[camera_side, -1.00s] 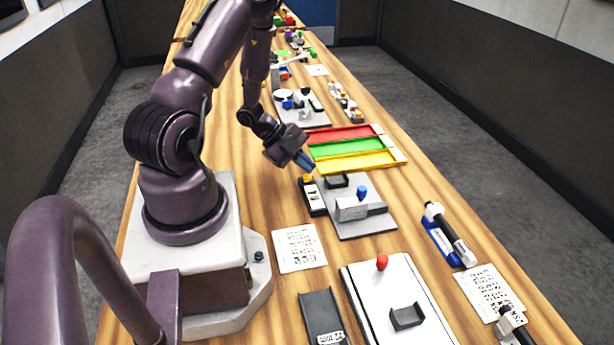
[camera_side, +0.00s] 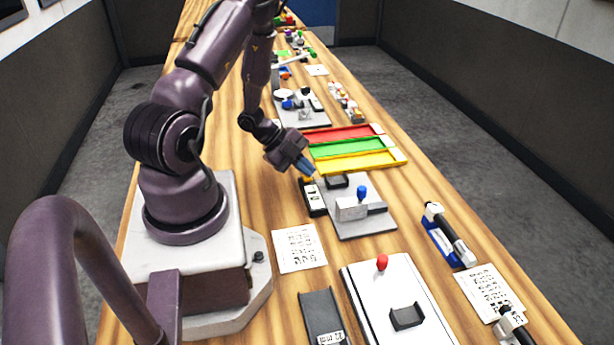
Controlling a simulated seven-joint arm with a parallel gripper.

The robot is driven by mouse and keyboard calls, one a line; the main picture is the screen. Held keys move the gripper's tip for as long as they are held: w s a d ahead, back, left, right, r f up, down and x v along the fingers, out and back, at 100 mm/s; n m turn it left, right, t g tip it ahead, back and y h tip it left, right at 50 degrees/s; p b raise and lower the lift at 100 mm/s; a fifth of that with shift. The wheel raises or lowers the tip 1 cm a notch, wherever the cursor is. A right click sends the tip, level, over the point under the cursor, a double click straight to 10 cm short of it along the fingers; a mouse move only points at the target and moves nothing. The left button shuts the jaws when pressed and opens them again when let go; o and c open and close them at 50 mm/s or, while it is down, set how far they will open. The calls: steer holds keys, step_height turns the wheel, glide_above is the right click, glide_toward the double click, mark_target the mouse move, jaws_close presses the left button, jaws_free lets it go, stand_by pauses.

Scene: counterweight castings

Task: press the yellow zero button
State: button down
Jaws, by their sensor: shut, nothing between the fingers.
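The yellow zero button (camera_side: 307,180) sits at the far end of a small black box (camera_side: 314,200) with light markings, beside a grey plate. My gripper (camera_side: 308,170) is shut and empty, its blue fingertips pointing down just above the button. The fingertips partly hide the button, and I cannot tell whether they touch it.
The grey plate (camera_side: 370,227) to the right carries a grey block, a blue knob (camera_side: 361,191) and a black bracket (camera_side: 336,181). Red, green and yellow trays (camera_side: 401,159) lie just behind. A printed sheet (camera_side: 299,248) lies in front on the wooden table.

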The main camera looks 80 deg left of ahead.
mark_target(305, 178)
steer(key=shift+f, duration=0.25)
steer(key=shift+r, duration=0.1)
stand_by(0.4)
steer(key=shift+r, duration=0.8)
steer(key=shift+r, duration=2.5)
